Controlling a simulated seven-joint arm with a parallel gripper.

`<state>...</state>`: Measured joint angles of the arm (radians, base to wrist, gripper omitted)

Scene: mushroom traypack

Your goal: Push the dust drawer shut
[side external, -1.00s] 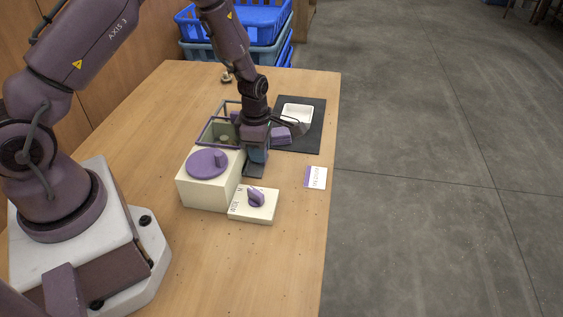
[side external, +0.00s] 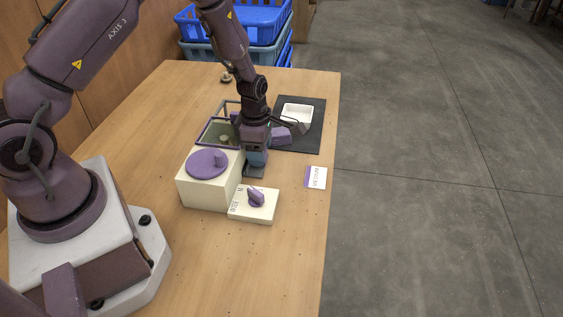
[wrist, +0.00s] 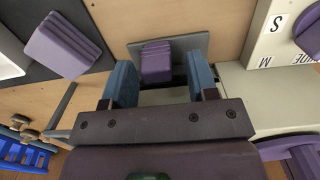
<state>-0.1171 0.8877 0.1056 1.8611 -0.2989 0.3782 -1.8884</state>
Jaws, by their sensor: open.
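The dust drawer shows in the wrist view as a grey front panel (wrist: 190,45) with a purple block handle (wrist: 157,62). It stands out beside the cream machine box (wrist: 262,95), so it looks partly open. In the side view, its dark front (side external: 253,171) shows low at the right side of the cream box (side external: 207,193) with the purple round top. My gripper (side external: 256,161) is low over the drawer. In the wrist view, my gripper (wrist: 161,78) has its two blue fingers apart, one on each side of the handle; contact cannot be told. The drawer's inside is mostly hidden.
A cream control block (side external: 252,212) with a purple knob sits close in front of the drawer. A framed clear bin (side external: 217,132) stands behind the box. Purple blocks (side external: 281,135) and a white tray (side external: 297,113) lie behind, on or near a dark mat (side external: 311,138).

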